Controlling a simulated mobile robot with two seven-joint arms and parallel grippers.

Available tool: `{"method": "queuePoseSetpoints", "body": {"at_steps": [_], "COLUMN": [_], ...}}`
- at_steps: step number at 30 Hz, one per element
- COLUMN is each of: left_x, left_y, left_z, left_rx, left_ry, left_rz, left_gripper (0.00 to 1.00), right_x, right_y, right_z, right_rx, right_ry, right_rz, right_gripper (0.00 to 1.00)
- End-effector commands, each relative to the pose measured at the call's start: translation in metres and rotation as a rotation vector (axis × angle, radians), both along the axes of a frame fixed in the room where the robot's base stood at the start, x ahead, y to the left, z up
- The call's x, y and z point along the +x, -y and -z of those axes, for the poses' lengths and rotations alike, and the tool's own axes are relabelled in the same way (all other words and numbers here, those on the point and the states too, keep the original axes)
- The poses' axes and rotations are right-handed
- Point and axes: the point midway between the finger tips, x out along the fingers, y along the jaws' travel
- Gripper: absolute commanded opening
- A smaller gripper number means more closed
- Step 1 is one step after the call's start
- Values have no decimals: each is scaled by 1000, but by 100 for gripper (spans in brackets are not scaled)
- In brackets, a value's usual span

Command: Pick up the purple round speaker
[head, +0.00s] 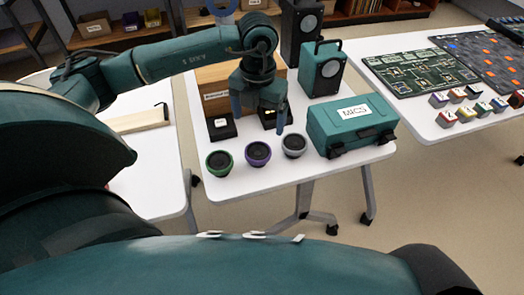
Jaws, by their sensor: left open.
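The purple round speaker (258,155) stands near the front edge of the white middle table (275,178), its dark cone facing up. It is the middle one of a row of three round speakers. My left gripper (259,118) points down above the table, a little behind the purple speaker in the picture. Its two fingers are spread apart with nothing between them, and it does not touch the speaker. My right gripper is out of view.
A teal MICS case (345,125) stands further right. A wooden box (212,82) and small black stands (221,128) are behind. Taller speakers (321,70) stand at the back.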

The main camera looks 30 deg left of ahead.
Motion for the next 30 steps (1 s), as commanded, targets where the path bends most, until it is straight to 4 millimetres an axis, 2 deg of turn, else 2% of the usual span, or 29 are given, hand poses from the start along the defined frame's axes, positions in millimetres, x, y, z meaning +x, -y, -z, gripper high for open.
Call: {"method": "queuePoseSetpoints", "body": {"at_steps": [3, 6, 14, 21, 24, 30], "left_x": [-1, 0, -2, -6, -6, -6], "left_y": [0, 1, 1, 2, 2, 2], "left_z": [24, 39, 59, 94, 101, 102], "left_rx": [-2, -3, -4, -6, -5, -6], "left_ry": [-5, -3, -3, -2, -2, 0], "left_rz": [0, 1, 2, 1, 2, 3], "left_gripper": [88, 88, 88, 88, 88, 88], "right_x": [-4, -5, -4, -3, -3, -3], "right_y": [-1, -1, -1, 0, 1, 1], "right_z": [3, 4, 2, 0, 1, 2], "right_rx": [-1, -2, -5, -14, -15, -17], "right_ry": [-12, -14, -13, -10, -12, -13], "right_rz": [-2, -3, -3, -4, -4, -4], "right_gripper": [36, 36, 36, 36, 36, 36]}}
